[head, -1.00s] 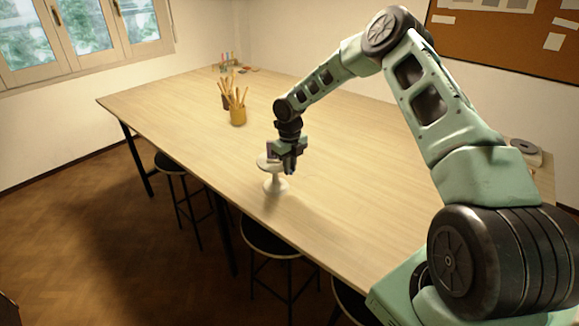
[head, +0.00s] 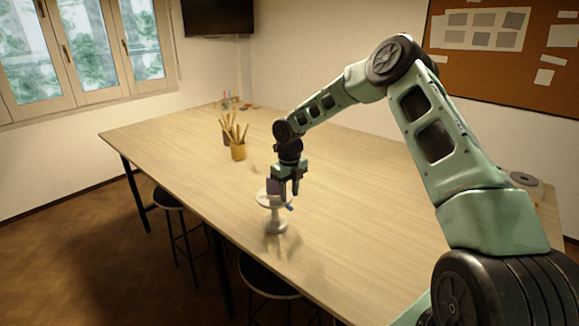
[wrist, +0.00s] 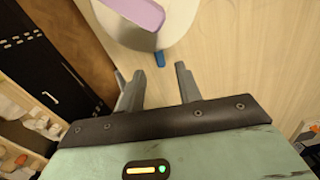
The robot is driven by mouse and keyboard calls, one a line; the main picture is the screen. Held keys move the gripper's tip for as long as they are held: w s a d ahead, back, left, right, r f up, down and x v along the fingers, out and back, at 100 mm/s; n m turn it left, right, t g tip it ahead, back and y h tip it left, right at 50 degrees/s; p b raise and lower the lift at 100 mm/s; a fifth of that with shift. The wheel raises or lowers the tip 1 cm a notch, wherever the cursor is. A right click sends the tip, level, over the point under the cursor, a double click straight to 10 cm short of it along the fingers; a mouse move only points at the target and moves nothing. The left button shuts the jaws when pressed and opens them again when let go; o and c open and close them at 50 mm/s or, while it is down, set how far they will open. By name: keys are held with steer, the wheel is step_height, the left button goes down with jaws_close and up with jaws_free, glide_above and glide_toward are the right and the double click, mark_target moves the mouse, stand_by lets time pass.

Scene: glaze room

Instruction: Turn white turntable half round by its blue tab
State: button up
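The white turntable (head: 276,225) stands on a pedestal foot near the table's left edge, below my gripper in the head view. Its round top also shows at the upper edge of the wrist view (wrist: 178,32). A purple block-like thing (wrist: 140,12) sits on the top. The blue tab (head: 290,208) sticks out from the rim on the side facing me; the wrist view shows it (wrist: 160,60) just beyond the gap between my fingertips. My gripper (wrist: 151,75) is open and empty, its fingers apart. I cannot tell its exact height over the tab.
A grey round object (head: 524,183) lies at the right. Dark stools (head: 172,200) stand along the left side. The table around the turntable is clear.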

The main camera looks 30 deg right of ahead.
step_height(320, 180, up, 13)
steer(key=b, duration=0.2)
steer(key=shift+r+b, duration=0.2)
steer(key=shift+b, duration=0.15)
steer(key=shift+s+f, duration=0.1)
stand_by(0.4)
